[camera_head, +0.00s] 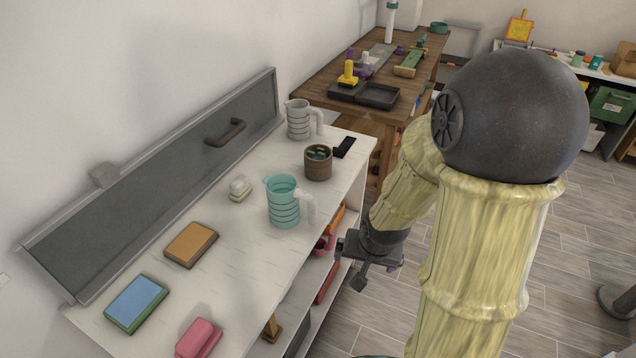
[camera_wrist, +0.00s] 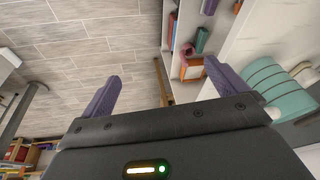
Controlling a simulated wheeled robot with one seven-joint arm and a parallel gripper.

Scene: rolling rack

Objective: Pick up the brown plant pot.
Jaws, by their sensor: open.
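The brown plant pot (camera_head: 318,163) stands upright on the white rack top, toward its far right end in the head view. Dark soil and a little green show inside it. My gripper (camera_head: 352,262) is off the right edge of the rack, lower than the top and nearer than the pot, and not touching it. In the wrist view my gripper (camera_wrist: 165,90) shows two purple fingers spread apart with nothing between them. The pot cannot be made out in the wrist view.
A teal pitcher (camera_head: 283,202) stands nearer than the pot, a grey pitcher (camera_head: 298,120) behind it, and a black object (camera_head: 345,147) beside it. Sponges and a pink item (camera_head: 198,338) lie nearer on the top. Lower shelves hold books. A wooden table (camera_head: 385,122) stands beyond.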

